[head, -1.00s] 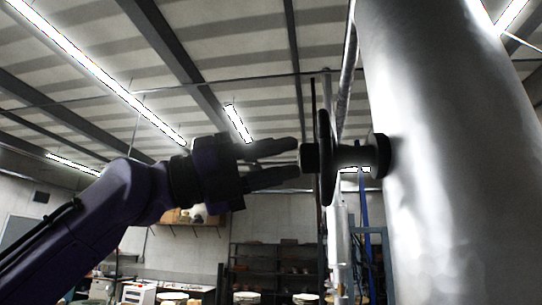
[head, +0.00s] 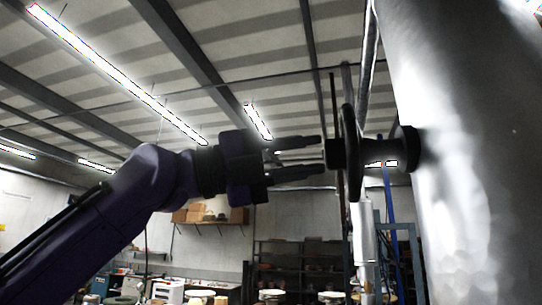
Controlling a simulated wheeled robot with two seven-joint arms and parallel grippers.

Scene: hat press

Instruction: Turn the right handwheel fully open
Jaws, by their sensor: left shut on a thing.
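The handwheel (head: 351,153) is dark and seen nearly edge-on, on a short dark stem that joins a large silver metal column. It is the only handwheel in view. Its round hub (head: 335,153) faces left, toward my arm. My left gripper (head: 322,157) comes in from the left, its two dark fingers one above the other at the hub. It is shut on the handwheel at this hub. How deep the fingertips overlap the hub is hard to tell against the dark parts. How far the wheel is turned cannot be told. My right gripper is not in view.
The silver column (head: 470,150) fills the right side, close behind the handwheel. Thin vertical pipes (head: 366,230) stand behind the wheel. Dark shelving (head: 300,265) and a wall shelf with boxes (head: 210,215) are far back. The space left of the wheel, around my arm, is clear.

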